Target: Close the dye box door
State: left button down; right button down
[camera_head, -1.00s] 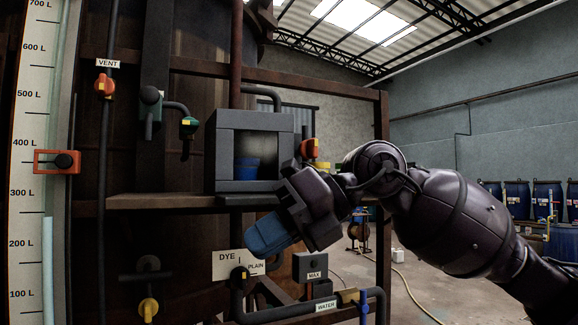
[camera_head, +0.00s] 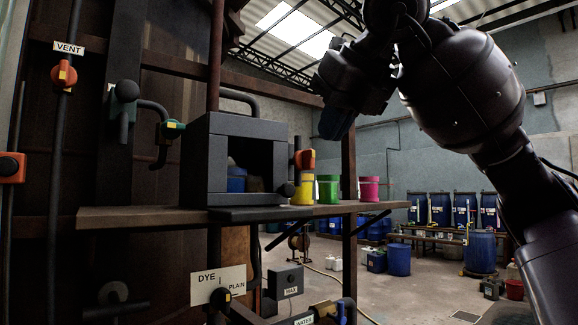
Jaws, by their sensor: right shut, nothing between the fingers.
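The dye box (camera_head: 205,155) is a dark grey box on a rusty shelf, left of the picture's middle. Its front is open, and a blue pot (camera_head: 236,180) shows in its shadowed inside. A dark flat panel (camera_head: 250,214) lies along the bottom of the opening and juts over the shelf edge; it looks like the door folded down. My right gripper (camera_head: 336,124) is up and right of the box, apart from it, with its blue fingers shut, pointing down. My left gripper is not in view.
Yellow (camera_head: 303,189), green (camera_head: 328,189) and pink (camera_head: 369,188) pots stand on the shelf (camera_head: 140,217) right of the box. A rusty post (camera_head: 348,200) rises behind my gripper. A DYE sign (camera_head: 217,286) hangs below.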

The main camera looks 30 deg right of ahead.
aim_at(288, 190)
jog(key=x, duration=0.4)
jog(key=r+x, duration=0.1)
jog(key=x, duration=0.2)
jog(key=w+p+x, duration=0.1)
jog(key=x, duration=0.3)
jog(key=shift+w+d+f, duration=0.1)
jog(key=shift+w+d, duration=0.05)
jog(key=shift+w, duration=0.2)
jog(key=shift+w+f, duration=0.1)
jog(key=shift+w, duration=0.55)
jog(key=shift+w+d+n+y, duration=0.25)
jog(key=shift+w+n+y, duration=0.05)
jog(key=shift+w+n, duration=0.15)
jog(key=shift+w+d+n+y, duration=0.2)
jog(key=shift+w+n+y, duration=0.15)
jog(key=shift+w, duration=0.15)
jog(key=shift+s, duration=0.15)
